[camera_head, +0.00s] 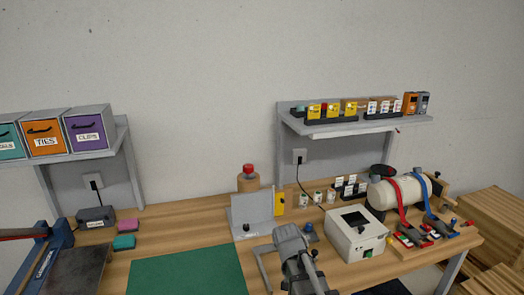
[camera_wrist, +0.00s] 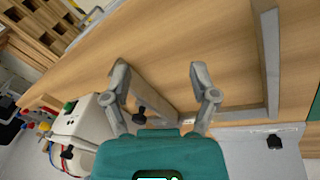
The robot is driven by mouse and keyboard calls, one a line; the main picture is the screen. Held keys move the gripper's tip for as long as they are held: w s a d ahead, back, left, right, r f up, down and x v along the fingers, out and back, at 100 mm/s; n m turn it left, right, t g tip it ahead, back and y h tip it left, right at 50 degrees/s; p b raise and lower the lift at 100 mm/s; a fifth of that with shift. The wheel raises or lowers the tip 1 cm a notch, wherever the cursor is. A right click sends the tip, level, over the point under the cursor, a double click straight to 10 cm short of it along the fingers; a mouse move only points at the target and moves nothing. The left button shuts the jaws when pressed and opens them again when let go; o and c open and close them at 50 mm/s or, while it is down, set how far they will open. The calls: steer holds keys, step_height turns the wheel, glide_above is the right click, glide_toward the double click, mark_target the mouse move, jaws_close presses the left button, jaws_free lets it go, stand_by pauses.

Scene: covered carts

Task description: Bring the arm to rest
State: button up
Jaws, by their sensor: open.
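My gripper (camera_wrist: 160,75) is open in the wrist view, with its two grey fingers spread apart. Nothing is between the fingertips; bare wooden tabletop shows beyond them. In the head view my arm (camera_head: 297,255) rises at the bottom centre, over the front of the workbench (camera_head: 190,215). The fingertips cannot be made out there.
A grey metal frame (camera_wrist: 270,70) lies close right of the fingers. A white box with a dark screen (camera_head: 345,240) and a cream cylinder with straps (camera_head: 400,190) stand to the right. A green mat (camera_head: 185,272) lies left. Shelves hold bins and small devices.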

steer(key=s+d+n+y, duration=0.2)
steer(key=s+d+n, duration=0.1)
steer(key=s+d, duration=0.2)
steer(key=shift+s+d+f+g, duration=0.2)
steer(key=shift+s+d+g, duration=0.15)
steer(key=shift+s, duration=0.85)
